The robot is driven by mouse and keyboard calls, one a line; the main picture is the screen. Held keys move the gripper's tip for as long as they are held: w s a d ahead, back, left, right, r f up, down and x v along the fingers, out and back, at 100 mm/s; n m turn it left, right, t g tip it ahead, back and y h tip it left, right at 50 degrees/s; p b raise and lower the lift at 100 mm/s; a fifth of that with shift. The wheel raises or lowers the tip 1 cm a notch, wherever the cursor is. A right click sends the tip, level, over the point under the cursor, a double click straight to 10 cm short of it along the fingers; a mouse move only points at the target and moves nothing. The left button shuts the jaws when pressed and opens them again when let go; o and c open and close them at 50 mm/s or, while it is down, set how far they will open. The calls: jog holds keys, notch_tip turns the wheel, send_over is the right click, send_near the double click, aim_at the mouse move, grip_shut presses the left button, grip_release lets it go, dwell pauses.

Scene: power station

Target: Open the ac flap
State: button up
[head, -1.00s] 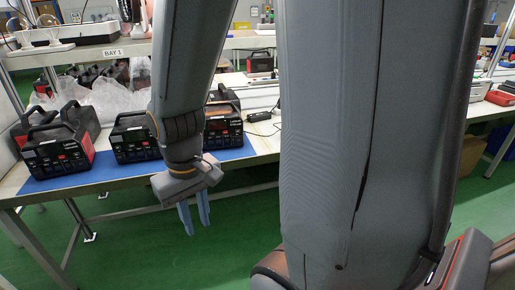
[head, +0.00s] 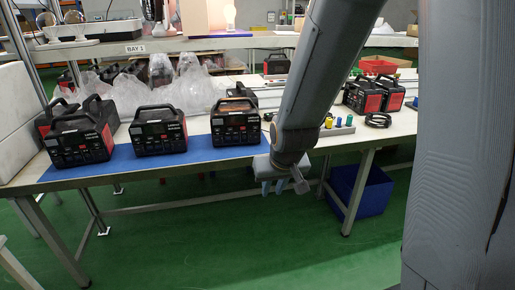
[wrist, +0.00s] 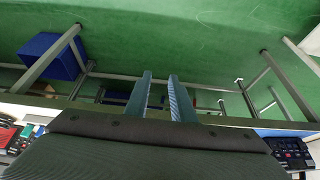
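Three black power stations with red sides and top handles stand in a row on the blue mat (head: 215,156): the left one (head: 80,141), the middle one (head: 158,131) and the right one (head: 235,123). Their front panels face me; the AC flaps are too small to make out. My gripper (head: 274,188) is below and right of the right station, in front of the table edge, fingers pointing down. It touches no station. In the wrist view my gripper (wrist: 160,76) is open and empty, with green floor between its fingers. Part of a station (wrist: 290,150) shows at the lower right there.
The workbench (head: 395,125) carries more power stations (head: 362,96) at the right, a black cable (head: 378,120) and clear plastic bags (head: 195,85). A shelf marked BAY 1 (head: 134,49) runs above. A blue bin (head: 358,190) stands underneath. The green floor (head: 240,240) in front is clear.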

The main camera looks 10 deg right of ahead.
jog(key=w+f+t+b, duration=0.4)
jog(key=w+t, duration=0.2)
jog(key=w, duration=1)
jog(key=t+h+b, duration=0.2)
jog(key=t+b, duration=0.3)
jog(key=t, duration=0.2)
send_near(251, 139)
jog(key=shift+m, duration=0.4)
jog(key=w, duration=0.7)
jog(key=shift+w+d+r, duration=0.15)
jog(key=shift+w+d, duration=0.15)
jog(key=shift+d, duration=0.05)
grip_shut()
